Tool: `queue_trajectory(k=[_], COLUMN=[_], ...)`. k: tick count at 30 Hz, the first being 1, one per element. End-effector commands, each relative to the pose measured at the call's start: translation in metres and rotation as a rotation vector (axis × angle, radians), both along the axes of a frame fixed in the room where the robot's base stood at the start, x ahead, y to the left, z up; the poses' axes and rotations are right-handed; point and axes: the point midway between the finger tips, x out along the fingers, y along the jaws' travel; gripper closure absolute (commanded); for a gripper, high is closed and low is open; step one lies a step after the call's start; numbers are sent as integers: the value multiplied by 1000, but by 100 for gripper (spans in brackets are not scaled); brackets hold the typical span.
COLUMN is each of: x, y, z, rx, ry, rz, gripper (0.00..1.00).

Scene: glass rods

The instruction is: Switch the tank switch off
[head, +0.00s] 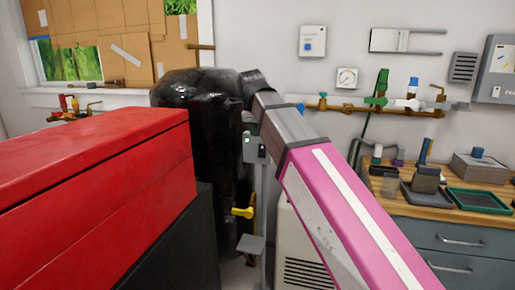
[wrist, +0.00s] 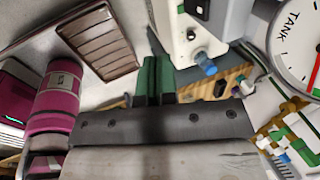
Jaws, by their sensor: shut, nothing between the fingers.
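No switch labelled for the tank can be made out. A white dial marked TANK (wrist: 296,45) fills the right side of the wrist view. A pale box (wrist: 190,32) with small dark fittings shows at the top middle, with a blue knob (wrist: 206,63) at its lower edge. I cannot tell whether one of these fittings is the switch, or its position. My gripper (wrist: 153,75) shows in the wrist view with its green fingers shut together and empty. They point towards the area left of the pale box; the gap cannot be judged. The gripper is not clear in the head view.
A grey box (head: 252,149) on a post stands beyond my arm. A large red cabinet (head: 95,165) blocks the left. A round gauge (head: 347,78) and pipes (head: 335,107) run along the wall. The wooden bench (head: 383,186) at right holds several items.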

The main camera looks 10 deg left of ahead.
Motion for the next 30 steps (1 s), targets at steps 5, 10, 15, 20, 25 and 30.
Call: queue_trajectory(k=[5,10,15,20,25,30], x=[0,1,4,12,20,28], y=[0,0,-1,-1,-2,-2], z=[0,-2,-14,-37,-61,-86], rx=[0,-1,-2,-2,-2,-2], ry=[1,1,2,2,2,1], rz=[0,0,-1,-1,-1,-1], gripper=[100,100,100,100,100,100])
